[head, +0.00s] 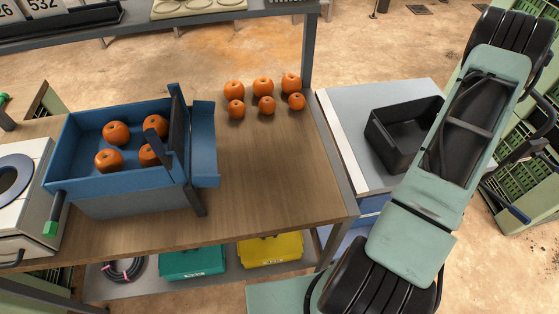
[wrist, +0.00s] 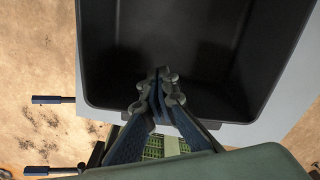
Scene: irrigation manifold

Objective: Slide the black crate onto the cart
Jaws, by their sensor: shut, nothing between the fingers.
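The black crate (head: 388,150) is empty and sits upright on a grey top (head: 350,100) right of the wooden table. My arm hides its right side in the head view. In the wrist view the crate (wrist: 120,40) fills the upper middle, with a strip of grey top (wrist: 275,110) around it. My gripper (wrist: 160,75) is shut and empty; its fingertips show over the crate's near wall and interior. I cannot tell whether they touch it. A dark frame with blue-gripped handles (head: 511,212) stands right of the grey top; I cannot tell which of the two is the cart.
Green slatted crates (head: 520,185) stand at the right, behind my arm. The wooden table (head: 265,170) carries several orange fruits (head: 263,86) and a blue bin (head: 85,145) with more fruit. Teal and yellow boxes sit on its lower shelf. The grey top's left part is clear.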

